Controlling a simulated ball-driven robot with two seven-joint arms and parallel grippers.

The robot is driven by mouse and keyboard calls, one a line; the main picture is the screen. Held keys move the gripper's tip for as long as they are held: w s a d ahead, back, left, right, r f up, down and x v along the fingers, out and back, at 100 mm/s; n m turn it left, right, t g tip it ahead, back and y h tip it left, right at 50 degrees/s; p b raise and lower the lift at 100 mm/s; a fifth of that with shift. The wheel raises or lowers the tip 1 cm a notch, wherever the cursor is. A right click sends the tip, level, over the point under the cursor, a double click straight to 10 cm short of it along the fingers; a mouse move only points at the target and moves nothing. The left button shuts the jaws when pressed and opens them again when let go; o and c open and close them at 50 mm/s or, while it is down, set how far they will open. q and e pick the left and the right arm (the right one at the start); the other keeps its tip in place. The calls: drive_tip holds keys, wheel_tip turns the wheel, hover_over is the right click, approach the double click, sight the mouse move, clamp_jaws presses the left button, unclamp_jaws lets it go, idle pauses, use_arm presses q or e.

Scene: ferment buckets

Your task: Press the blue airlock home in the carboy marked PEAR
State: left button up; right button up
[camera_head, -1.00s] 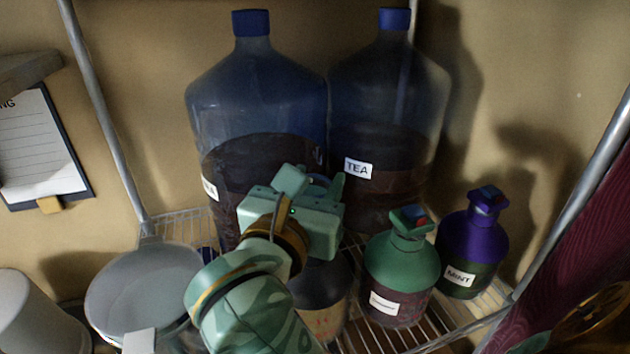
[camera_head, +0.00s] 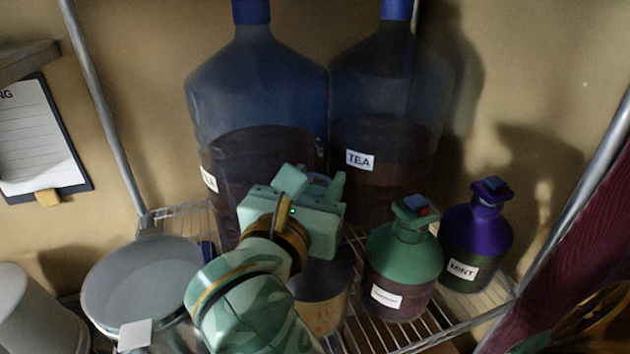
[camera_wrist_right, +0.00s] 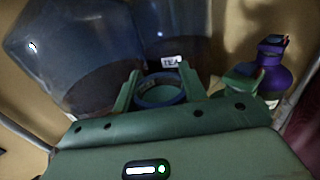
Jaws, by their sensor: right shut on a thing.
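My right gripper (camera_head: 316,181) is shut on a blue ring-shaped piece (camera_wrist_right: 160,104), apparently the blue airlock. In the right wrist view the ring sits between the two fingers (camera_wrist_right: 159,76). In the head view the gripper and forearm hide most of it. A dark carboy with a tan lower part (camera_head: 328,285) stands below the gripper on the wire shelf. Its neck is hidden and no PEAR mark is readable, so I cannot tell whether the airlock touches it. My left gripper is not in view.
Two large blue bottles stand behind, the right one marked TEA (camera_head: 385,120). A green bottle (camera_head: 405,260) and a purple one marked MINT (camera_head: 475,235) stand close on the right. A grey pot (camera_head: 150,280) is at the left. Metal posts (camera_head: 105,110) flank the wire shelf.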

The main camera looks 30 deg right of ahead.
drive_tip(key=shift+f+b, duration=1.2)
drive_tip(key=shift+f, duration=0.2)
drive_tip(key=shift+f, duration=0.15)
drive_tip(key=shift+f+b, duration=0.4)
drive_tip(key=shift+b, duration=0.2)
drive_tip(key=shift+a+f+b, duration=0.25)
drive_tip(key=shift+f+b, duration=0.35)
idle(2.2)
drive_tip(key=shift+r, duration=0.1)
drive_tip(key=o, duration=1.1)
drive_tip(key=shift+d, duration=0.15)
